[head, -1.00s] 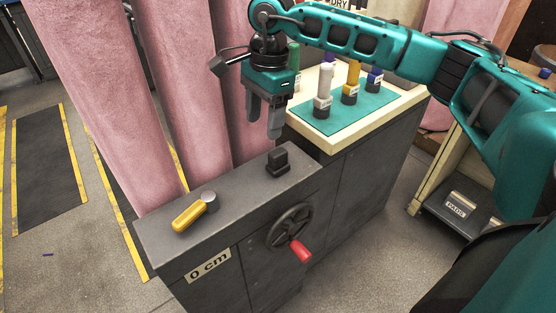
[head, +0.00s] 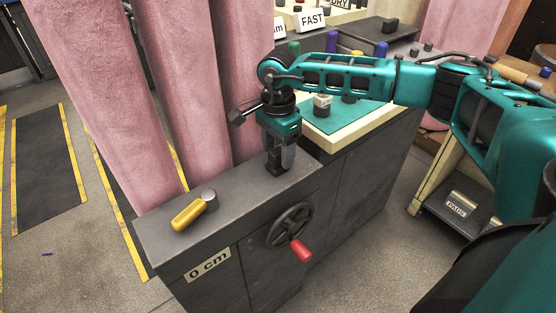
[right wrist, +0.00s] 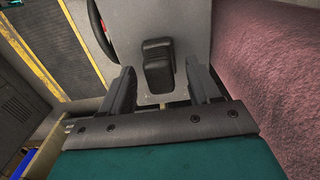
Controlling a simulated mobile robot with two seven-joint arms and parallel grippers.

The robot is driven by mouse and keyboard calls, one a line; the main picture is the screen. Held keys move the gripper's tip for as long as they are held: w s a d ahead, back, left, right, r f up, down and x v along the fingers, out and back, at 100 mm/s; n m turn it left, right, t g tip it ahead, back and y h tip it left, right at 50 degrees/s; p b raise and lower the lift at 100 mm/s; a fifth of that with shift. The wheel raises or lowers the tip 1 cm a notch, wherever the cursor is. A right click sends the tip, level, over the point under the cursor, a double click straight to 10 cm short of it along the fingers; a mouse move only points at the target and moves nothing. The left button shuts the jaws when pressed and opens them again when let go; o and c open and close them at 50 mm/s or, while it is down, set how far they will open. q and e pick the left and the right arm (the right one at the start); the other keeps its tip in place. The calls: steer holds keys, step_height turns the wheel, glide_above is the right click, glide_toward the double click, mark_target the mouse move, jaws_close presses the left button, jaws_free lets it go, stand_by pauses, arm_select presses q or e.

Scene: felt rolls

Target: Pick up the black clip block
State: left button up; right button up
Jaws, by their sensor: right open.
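The black clip block (right wrist: 158,68) stands on the grey cabinet top (right wrist: 192,28) in the right wrist view. In the head view it is mostly hidden behind my right gripper (head: 281,158), which points down at the cabinet. In the right wrist view the fingers of my right gripper (right wrist: 160,88) are apart, one on each side of the block, with gaps between them and it. My left gripper is not in view.
A yellow-handled tool (head: 190,214) lies on the cabinet's near end. A handwheel with a red handle (head: 301,250) sticks out of its front. Pink felt rolls (head: 170,80) rise close behind.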

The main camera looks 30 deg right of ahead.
steer(key=shift+f, duration=0.55)
jaws_close()
